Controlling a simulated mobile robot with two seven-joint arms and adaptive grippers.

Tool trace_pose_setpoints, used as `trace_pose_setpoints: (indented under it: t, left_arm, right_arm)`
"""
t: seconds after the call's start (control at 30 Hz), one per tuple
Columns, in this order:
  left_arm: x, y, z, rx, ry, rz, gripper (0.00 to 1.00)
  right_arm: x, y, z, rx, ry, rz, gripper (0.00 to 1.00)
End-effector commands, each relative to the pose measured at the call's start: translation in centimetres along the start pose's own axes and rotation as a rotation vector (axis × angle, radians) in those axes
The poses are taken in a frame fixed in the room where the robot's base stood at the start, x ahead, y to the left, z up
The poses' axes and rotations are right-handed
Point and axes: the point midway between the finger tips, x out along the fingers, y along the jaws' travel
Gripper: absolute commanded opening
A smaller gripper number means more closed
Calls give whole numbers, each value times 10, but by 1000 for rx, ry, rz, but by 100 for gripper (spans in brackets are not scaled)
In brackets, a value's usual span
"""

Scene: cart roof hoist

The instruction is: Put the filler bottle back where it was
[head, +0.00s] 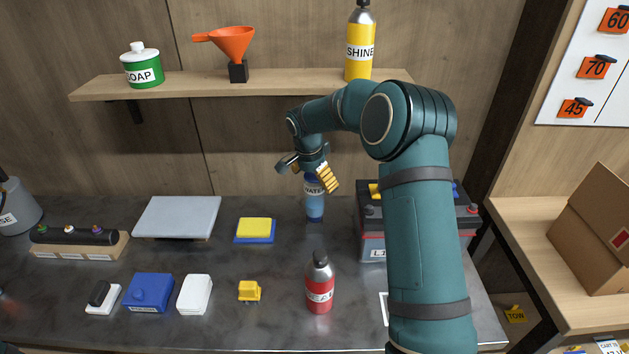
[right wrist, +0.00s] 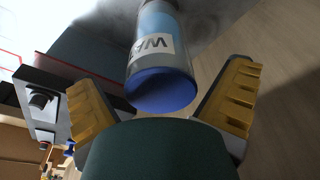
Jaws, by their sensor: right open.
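A clear blue bottle with a label starting "WATE" (head: 315,207) stands upright on the dark bench, left of the battery. No visible label says "filler"; this bottle is the one at my gripper. My right gripper (head: 309,173) is at the bottle's top, its yellow-padded fingers spread. In the right wrist view the bottle's blue end (right wrist: 162,90) shows between the two fingers, with space on both sides. The dark green part of my gripper hides some of the lower middle there. My left gripper is not in view.
A battery (head: 371,222) stands right of the bottle, partly behind my arm. A red bottle (head: 319,286) stands in front, and a yellow sponge (head: 254,227) lies left. A shelf (head: 200,88) above holds soap, an orange funnel and a yellow bottle.

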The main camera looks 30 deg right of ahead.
Motion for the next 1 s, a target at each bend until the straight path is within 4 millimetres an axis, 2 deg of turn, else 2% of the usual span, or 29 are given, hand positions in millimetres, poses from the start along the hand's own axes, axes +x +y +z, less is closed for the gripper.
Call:
trace_pose_setpoints:
  t: [0.3,0.5,0.7,1.0]
  left_arm:
    - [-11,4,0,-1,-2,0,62]
    - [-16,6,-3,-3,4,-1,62]
    - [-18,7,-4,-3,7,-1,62]
    - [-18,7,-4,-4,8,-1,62]
  right_arm:
    - [-68,-1,0,0,3,-5,99]
    - [-102,-1,0,-1,2,-5,99]
    - [-117,0,0,-1,1,-2,99]
    - [-119,0,0,-1,1,-1,99]
